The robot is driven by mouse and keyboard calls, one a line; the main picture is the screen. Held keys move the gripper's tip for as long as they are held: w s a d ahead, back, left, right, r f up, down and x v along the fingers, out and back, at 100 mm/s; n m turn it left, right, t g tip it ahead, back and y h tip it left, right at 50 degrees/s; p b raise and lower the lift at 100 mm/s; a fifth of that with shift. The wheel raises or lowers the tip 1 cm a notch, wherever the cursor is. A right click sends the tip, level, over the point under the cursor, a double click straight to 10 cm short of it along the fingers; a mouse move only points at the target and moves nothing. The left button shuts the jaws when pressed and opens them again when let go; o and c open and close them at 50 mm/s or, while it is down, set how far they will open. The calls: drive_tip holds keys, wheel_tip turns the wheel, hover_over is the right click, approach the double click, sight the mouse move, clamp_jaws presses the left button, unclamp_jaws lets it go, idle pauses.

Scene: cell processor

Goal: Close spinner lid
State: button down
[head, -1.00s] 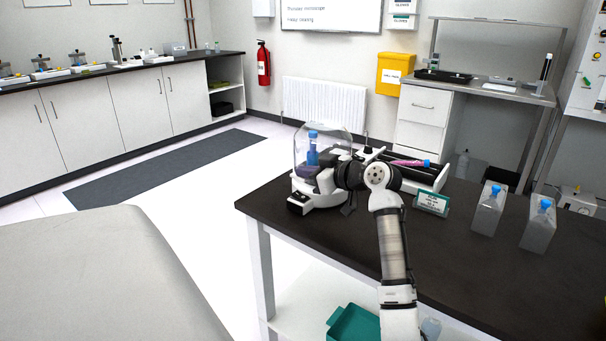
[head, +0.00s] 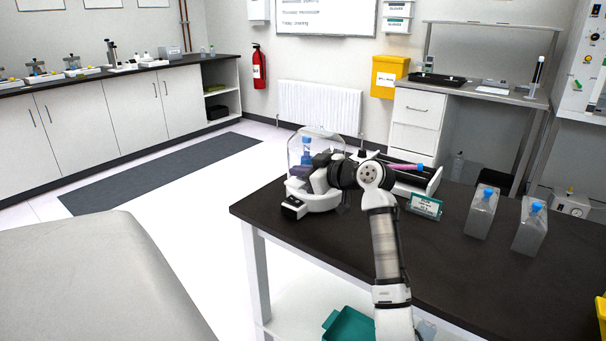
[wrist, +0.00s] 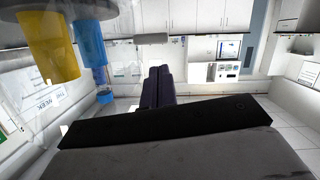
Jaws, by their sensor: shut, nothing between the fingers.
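The spinner, a white base (head: 313,199) with a clear domed lid (head: 301,133), stands on the dark bench's left end. The lid appears raised over the base, but its exact angle is hard to tell. A blue-capped item shows through the clear plastic. My gripper (wrist: 158,70) is shut and empty, its two dark fingers side by side in the wrist view. In the head view my gripper is a dark shape at the spinner's right side, overlapping the lid. I cannot tell whether it touches the lid. My wrist hides the spinner's right part.
A rack (head: 428,184) with a pink tube (head: 404,166) lies just right of and behind my wrist. A small green-edged sign (head: 425,206) and two blue-capped flasks (head: 481,213) (head: 530,229) stand farther right. The bench's front left (head: 262,208) is clear.

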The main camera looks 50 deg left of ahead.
drive_tip(key=r+b+v, duration=0.1)
drive_tip(key=v, duration=0.9)
drive_tip(key=shift+r, duration=0.45)
drive_tip(key=shift+w, duration=0.1)
